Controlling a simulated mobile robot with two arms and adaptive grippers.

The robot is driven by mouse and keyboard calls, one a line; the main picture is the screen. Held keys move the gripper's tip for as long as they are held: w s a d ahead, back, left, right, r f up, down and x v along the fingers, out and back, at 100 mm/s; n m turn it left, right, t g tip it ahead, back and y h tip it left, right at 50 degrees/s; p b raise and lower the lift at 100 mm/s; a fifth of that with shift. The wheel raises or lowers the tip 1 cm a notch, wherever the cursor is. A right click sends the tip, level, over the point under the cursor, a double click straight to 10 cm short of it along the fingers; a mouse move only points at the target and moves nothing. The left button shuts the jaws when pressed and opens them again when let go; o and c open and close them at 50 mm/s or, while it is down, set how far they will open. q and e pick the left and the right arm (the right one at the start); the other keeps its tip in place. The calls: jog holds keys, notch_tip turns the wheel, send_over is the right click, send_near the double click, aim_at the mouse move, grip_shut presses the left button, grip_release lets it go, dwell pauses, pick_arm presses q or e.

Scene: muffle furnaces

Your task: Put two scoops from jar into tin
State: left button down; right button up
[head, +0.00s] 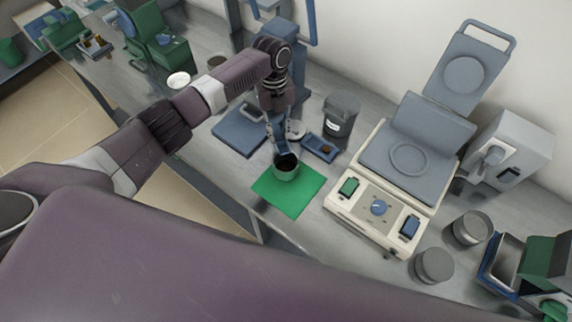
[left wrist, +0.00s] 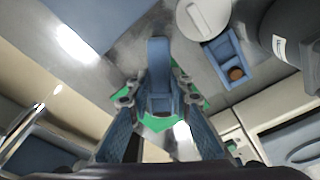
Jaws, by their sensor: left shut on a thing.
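Whether the scoop carries anything cannot be told. A dark grey jar with a white label (head: 341,117) stands upright behind and to the right; it also shows in the left wrist view (left wrist: 284,28). My right gripper is not in view.
A blue tray (head: 313,144) with a brown piece lies right of the gripper, near a pale round disc (head: 297,129). A furnace (head: 385,199) with raised lid stands right of the mat. A blue-grey plate (head: 237,133) lies left.

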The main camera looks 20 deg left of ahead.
pick_arm(q)
jog(key=shift+r, duration=0.1)
dwell(0.4)
jog(key=shift+r+p, duration=1.65)
jog(key=shift+r, duration=0.3)
jog(key=shift+f, duration=0.1)
jog(key=c, duration=2.4)
grip_release()
grip_shut()
